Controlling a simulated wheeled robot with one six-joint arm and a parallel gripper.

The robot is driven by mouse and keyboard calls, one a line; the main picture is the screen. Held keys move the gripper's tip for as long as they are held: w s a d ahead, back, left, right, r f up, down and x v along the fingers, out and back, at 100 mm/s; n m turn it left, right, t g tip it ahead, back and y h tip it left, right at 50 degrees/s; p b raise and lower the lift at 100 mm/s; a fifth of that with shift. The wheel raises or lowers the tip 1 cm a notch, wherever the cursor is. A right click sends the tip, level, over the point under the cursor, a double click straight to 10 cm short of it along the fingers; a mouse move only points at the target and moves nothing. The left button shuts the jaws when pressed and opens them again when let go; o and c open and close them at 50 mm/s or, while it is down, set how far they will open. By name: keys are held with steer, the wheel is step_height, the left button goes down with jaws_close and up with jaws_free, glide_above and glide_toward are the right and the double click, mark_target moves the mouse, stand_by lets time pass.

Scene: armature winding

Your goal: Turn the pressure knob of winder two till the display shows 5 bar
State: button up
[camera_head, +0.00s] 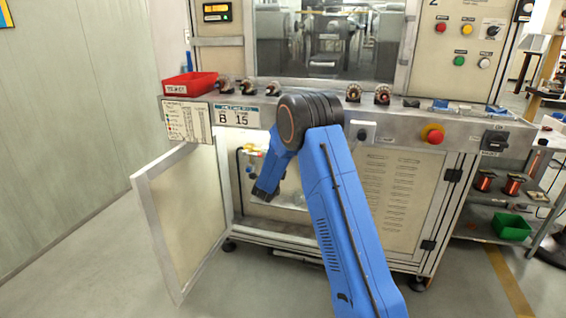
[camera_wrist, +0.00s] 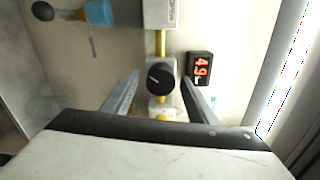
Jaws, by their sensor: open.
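The black pressure knob (camera_wrist: 162,78), with a light pointer line on its face, sits on a yellow pipe in the wrist view. Beside it, to the right, a small black display (camera_wrist: 200,68) shows red digits turned sideways that read 4.9. My gripper (camera_wrist: 160,80) is open, with one finger on each side of the knob; I cannot tell whether either finger touches it. In the head view my arm reaches down into the open lower cabinet of the winder (camera_head: 390,200); the knob and display cannot be made out there.
The cabinet door (camera_head: 180,220) stands open to the left. In the wrist view a blue cup-shaped part (camera_wrist: 98,13) and a white block (camera_wrist: 160,12) are near the knob. A red bin (camera_head: 190,85) and a red emergency button (camera_head: 432,134) are on the winder above.

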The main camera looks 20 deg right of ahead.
steer(key=v, duration=1.7)
steer(key=shift+s+a, duration=0.15)
steer(key=s+a+r+n+g+y, duration=0.1)
steer(key=s+a+r+n+y, duration=0.2)
steer(key=s+r+n+y, duration=0.4)
steer(key=s+a+r+n+g+y, duration=0.1)
steer(key=s+a+r+n+y, duration=0.3)
steer(key=s+r+n, duration=0.35)
steer(key=s+d+f+n+g, duration=0.2)
steer(key=s+n+g, duration=0.2)
steer(key=s, duration=1.5)
steer(key=s+d+f+n+g, duration=0.2)
steer(key=s+n, duration=0.6)
steer(key=s, duration=1.2)
steer(key=shift+d+g, duration=0.55)
steer(key=shift+g, duration=0.35)
steer(key=shift+s+n, duration=0.1)
steer(key=shift+n, duration=0.15)
steer(key=shift+c, duration=0.4)
